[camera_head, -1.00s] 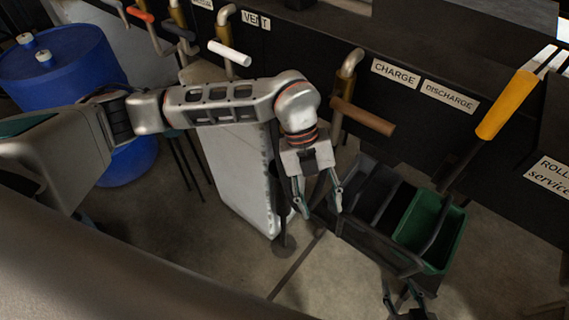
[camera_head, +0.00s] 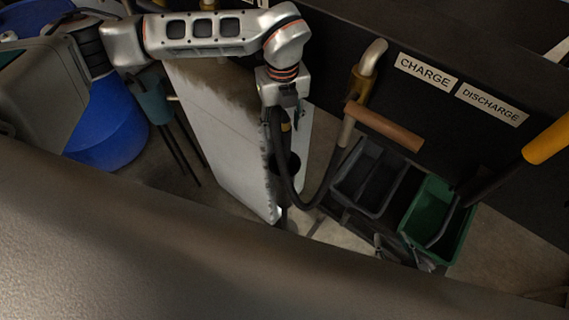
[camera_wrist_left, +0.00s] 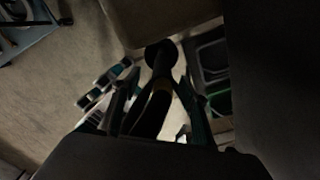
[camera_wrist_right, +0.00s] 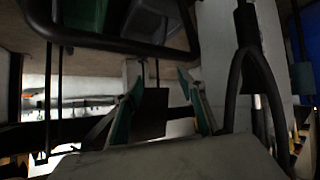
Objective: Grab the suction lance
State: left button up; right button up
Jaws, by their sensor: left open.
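The suction lance (camera_head: 286,127) looks like a dark tube with a yellow band, hanging along the side of a pale cabinet. In the left wrist view the lance (camera_wrist_left: 153,110) runs between my fingers to a round dark end. My left gripper (camera_head: 281,112) is over its upper part, open, with a finger on each side; contact cannot be told. Its fingers also show in the left wrist view (camera_wrist_left: 163,100). My right gripper (camera_wrist_right: 161,95) is open with nothing seen held between its fingers; in the head view it is low, by the bins, mostly hidden.
A black hose (camera_head: 296,198) loops from the lance toward a pipe with a brown handle (camera_head: 384,126). A black bin (camera_head: 371,180) and a green bin (camera_head: 440,215) stand right. A white cabinet (camera_head: 215,125) and blue drum (camera_head: 110,130) are left.

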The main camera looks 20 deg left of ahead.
aim_at(285, 137)
pick_arm(q)
jog(key=shift+f, duration=0.4)
jog(key=f, duration=0.1)
jog(key=f+b, duration=0.2)
jog(key=shift+d+f, duration=0.25)
jog(key=shift+f, duration=0.1)
jog(key=shift+f+b, duration=0.35)
jog(key=shift+r, duration=0.1)
jog(key=shift+c, duration=0.4)
pick_arm(e)
jog(key=shift+w+a+f, duration=0.15)
jog(key=shift+f, duration=0.4)
jog(key=shift+w+a+f, duration=0.1)
jog(key=shift+w+f, duration=0.05)
jog(key=shift+f, duration=0.35)
pick_arm(q)
grip_shut()
